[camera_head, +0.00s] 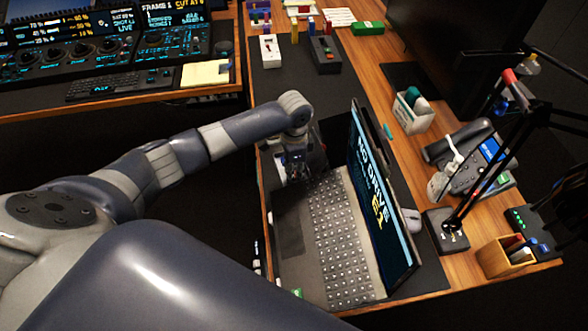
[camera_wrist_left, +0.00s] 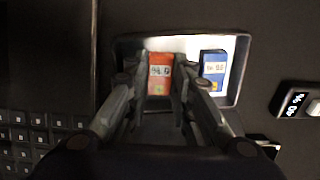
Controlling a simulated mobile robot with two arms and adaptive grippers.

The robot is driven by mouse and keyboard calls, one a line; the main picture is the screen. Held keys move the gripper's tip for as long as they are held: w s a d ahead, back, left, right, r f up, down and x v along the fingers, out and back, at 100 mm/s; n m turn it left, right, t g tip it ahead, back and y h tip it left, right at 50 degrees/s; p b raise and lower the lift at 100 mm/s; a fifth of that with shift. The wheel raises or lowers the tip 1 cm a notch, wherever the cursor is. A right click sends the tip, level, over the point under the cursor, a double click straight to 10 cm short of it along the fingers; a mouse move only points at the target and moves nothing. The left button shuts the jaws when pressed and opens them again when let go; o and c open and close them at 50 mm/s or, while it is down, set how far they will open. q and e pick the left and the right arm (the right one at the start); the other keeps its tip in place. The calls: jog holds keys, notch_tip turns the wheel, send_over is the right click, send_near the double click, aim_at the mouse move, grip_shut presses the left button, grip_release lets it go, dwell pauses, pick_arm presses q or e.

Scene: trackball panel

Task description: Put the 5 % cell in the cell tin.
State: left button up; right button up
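In the left wrist view a shallow, light-coloured tin (camera_wrist_left: 190,44) holds an orange cell (camera_wrist_left: 159,72) and a blue cell (camera_wrist_left: 214,68) beside it. The small print on the orange cell is upside down and seems to read 5 %. My left gripper (camera_wrist_left: 160,88) is over the tin, its two fingers on either side of the orange cell with narrow gaps showing. In the head view my left gripper (camera_head: 294,172) is low over the desk at the laptop's far left corner, and it hides the tin and cells. My right gripper is out of view.
An open laptop (camera_head: 340,235) stands close to my left gripper, its screen upright on the right. A small device with a lit display (camera_wrist_left: 295,101) lies right of the tin. A mouse (camera_head: 411,220), phone (camera_head: 475,160) and lamp are farther right.

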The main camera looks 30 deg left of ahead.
pick_arm(q)
jog(key=shift+o, duration=0.4)
notch_tip(320, 180, up, 12)
jog(key=shift+r, duration=0.15)
dwell(0.4)
